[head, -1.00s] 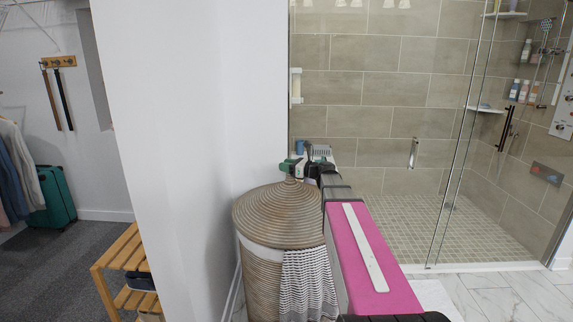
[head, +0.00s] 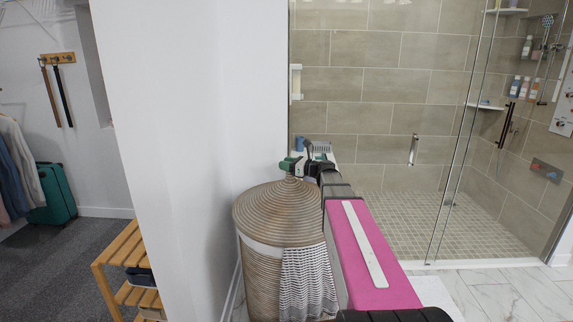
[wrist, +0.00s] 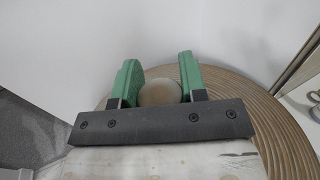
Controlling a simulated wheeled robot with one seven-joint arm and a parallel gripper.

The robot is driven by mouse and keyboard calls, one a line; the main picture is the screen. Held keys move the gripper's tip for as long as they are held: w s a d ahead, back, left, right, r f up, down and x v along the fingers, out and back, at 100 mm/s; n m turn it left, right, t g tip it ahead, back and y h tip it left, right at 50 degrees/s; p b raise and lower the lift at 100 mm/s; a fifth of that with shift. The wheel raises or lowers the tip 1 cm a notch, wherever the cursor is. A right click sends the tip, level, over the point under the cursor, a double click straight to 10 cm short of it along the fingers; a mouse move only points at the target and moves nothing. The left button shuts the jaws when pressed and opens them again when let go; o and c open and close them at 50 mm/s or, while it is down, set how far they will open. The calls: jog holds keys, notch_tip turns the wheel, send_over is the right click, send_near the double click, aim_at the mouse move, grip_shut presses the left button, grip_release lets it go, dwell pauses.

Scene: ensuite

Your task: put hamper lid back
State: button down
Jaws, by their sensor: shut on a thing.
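The hamper lid (head: 272,214) is a round, domed, coiled wicker lid with a knob on top. It sits over the mouth of the tall wicker hamper (head: 262,275), with a pale band showing below its rim. I cannot tell whether it is fully seated. My gripper (head: 292,167) is at the top of the lid. In the wrist view, the green fingers of my gripper (wrist: 159,78) are shut on the round knob (wrist: 160,93), with the lid (wrist: 285,125) spreading out below. My arm hides the lid's right side in the head view.
A striped towel (head: 308,283) hangs over the hamper's front. A white wall (head: 190,120) stands close on the left, with a wooden bench (head: 125,262) beyond it. The glass shower door (head: 462,130) is to the right. Small items (head: 318,150) lie behind my gripper.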

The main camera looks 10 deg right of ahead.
jog(key=c, duration=0.6)
grip_release()
jog(key=shift+f, duration=0.1)
